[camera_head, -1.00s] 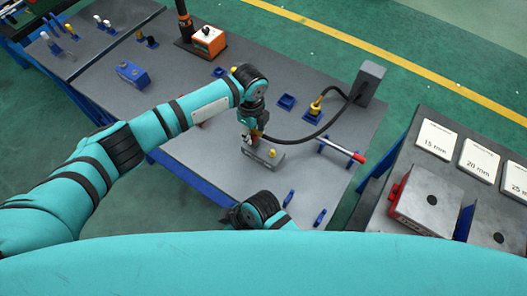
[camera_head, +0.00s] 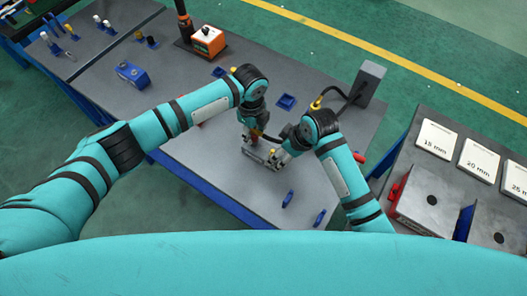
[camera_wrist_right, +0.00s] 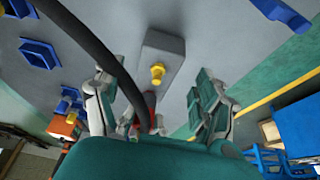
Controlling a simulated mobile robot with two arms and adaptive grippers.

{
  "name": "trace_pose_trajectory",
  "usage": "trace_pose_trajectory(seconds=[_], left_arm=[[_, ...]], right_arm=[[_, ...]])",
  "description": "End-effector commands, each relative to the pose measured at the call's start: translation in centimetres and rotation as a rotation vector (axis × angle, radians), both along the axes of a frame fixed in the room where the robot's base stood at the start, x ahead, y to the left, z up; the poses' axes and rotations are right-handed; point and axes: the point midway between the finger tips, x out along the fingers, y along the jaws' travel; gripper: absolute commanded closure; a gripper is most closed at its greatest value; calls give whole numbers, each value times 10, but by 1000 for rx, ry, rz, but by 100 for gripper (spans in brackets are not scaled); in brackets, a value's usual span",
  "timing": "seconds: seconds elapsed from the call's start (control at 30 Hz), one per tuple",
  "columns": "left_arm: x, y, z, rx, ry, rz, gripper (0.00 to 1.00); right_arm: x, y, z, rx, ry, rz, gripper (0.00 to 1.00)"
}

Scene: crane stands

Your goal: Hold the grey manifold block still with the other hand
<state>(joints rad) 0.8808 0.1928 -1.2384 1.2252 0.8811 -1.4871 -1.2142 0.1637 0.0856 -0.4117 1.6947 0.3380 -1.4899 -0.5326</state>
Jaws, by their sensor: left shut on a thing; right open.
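The grey manifold block (camera_head: 258,155) lies on the grey table below my left gripper, partly hidden by my right gripper in the head view. In the right wrist view the block (camera_wrist_right: 150,48) bears a yellow fitting (camera_wrist_right: 157,74). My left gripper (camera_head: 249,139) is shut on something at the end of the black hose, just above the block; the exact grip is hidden. My right gripper (camera_head: 277,158) is open at the block's right end. In its wrist view the two fingers (camera_wrist_right: 153,85) stand apart on either side of the block's near end; contact is not clear.
The black hose (camera_wrist_right: 85,35) crosses the right wrist view close to one finger. A grey post (camera_head: 369,82) and a blue socket (camera_head: 286,102) stand behind. Small blue holders (camera_head: 320,217) stand at the table's front. A side table with labelled cards (camera_head: 437,138) is at right.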

Motion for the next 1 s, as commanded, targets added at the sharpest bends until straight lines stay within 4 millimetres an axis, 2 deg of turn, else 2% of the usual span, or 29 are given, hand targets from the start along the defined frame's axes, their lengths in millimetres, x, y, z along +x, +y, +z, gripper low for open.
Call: trace_pose_trajectory(seconds=[0.2,0.43,0.6,0.9,0.93,1.0], left_arm=[[0,0,0,0,0,0,100],[0,0,0,0,0,0,100],[0,0,0,0,0,0,100],[0,0,0,0,0,0,100],[0,0,0,0,0,0,100],[0,0,0,0,0,0,100]], right_arm=[[5,11,-31,0,3,1,27],[11,18,-56,-1,2,3,27],[13,21,-64,0,0,2,27],[13,22,-66,0,0,2,27],[13,22,-66,0,0,2,28],[13,22,-66,0,0,2,37]])
